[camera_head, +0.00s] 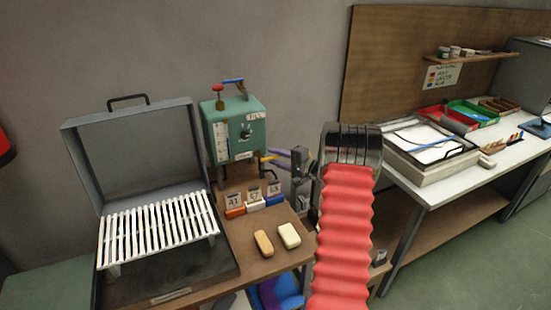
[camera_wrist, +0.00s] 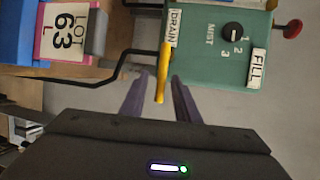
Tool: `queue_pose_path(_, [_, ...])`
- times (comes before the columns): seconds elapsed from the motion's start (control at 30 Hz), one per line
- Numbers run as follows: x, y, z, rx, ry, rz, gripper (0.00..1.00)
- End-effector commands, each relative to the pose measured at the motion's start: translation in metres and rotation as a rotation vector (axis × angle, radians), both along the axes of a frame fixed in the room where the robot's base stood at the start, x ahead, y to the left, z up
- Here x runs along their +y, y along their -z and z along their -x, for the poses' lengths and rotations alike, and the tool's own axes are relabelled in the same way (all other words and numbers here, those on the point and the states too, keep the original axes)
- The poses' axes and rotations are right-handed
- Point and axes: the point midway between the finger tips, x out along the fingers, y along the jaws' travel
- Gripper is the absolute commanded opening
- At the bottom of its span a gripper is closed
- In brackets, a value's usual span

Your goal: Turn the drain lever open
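The drain lever (camera_wrist: 162,75) is a thin yellow bar beside the DRAIN label (camera_wrist: 173,27) on the green unit (camera_wrist: 207,75). In the wrist view its free end points down the picture, toward my gripper. My gripper (camera_wrist: 161,77) is open, with its two purple-grey fingers on either side of the lever and a visible gap on each side. In the head view the fingers (camera_head: 270,157) reach left to the lever at the lower right of the green unit (camera_head: 235,128). I cannot tell whether either finger touches the lever.
A FILL label (camera_wrist: 257,68), a dial (camera_wrist: 232,31) and a red knob (camera_wrist: 291,29) are on the unit. A black pipe (camera_wrist: 137,53) runs close to the lever. Lot cards (camera_head: 254,199) stand below, near an open grey case (camera_head: 133,151). A white table (camera_head: 467,170) is right.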

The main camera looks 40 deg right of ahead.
Motion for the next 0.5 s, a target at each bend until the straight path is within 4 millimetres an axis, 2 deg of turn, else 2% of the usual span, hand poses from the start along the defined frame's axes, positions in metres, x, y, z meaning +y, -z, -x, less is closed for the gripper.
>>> queue_pose_path(0.3, [0.0, 0.0008, -0.0016, 0.001, 0.001, -0.001, 0.28])
queue_pose_path(0.5, [0.0, 0.0008, -0.0015, 0.001, 0.0, -0.001, 0.14])
